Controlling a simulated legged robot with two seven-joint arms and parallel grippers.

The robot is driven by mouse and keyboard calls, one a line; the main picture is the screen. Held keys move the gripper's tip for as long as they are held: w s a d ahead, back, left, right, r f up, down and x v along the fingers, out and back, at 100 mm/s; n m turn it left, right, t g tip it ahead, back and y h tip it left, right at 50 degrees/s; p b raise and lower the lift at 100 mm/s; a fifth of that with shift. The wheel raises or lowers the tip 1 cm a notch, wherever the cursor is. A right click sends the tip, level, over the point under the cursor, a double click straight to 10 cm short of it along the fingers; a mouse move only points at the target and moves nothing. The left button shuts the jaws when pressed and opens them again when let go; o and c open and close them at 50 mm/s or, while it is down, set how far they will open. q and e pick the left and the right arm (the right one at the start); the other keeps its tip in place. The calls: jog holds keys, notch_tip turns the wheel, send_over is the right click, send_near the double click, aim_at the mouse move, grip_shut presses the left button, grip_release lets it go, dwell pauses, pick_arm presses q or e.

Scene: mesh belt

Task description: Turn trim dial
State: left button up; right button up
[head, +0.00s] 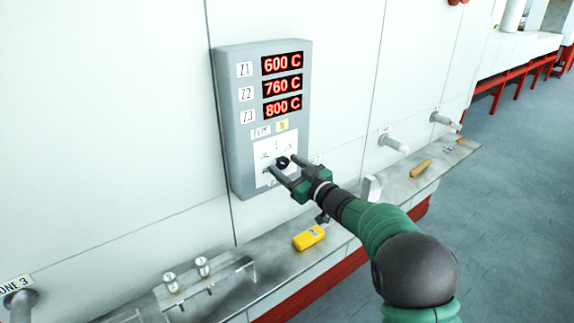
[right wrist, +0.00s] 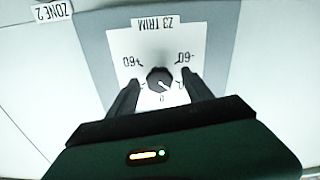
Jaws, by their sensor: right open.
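The trim dial (head: 282,162) is a small black knob on a white scale plate, low on the grey control panel (head: 222,75). In the right wrist view the dial (right wrist: 159,78) sits on a plate (right wrist: 125,45) lettered Z3 TRIM, which appears upside down, with 60 marks at both sides and a 0. A light pointer line shows on the knob. My right gripper (head: 283,165) is open, with its fingertips on either side of the dial; it also shows in the right wrist view (right wrist: 160,88). I cannot tell whether the fingers touch the knob. My left gripper is not in view.
Red displays (head: 282,85) read 600 C, 760 C and 800 C. A ledge (head: 375,215) runs below the panel, holding a yellow device (head: 309,237), a tan handle-like object (head: 421,168) and a small rack (head: 225,282). Pipe stubs (head: 394,144) stick out of the wall.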

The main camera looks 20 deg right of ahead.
jog(key=shift+w, duration=0.15)
grip_shut()
jog(key=shift+f+n+b, duration=0.3)
jog(key=shift+n+b, duration=0.3)
jog(key=shift+b, duration=0.15)
jog(key=shift+r+n, duration=0.1)
jog(key=shift+n, duration=0.4)
jog(key=shift+r, duration=0.15)
grip_release()
jog(key=shift+d, duration=0.1)
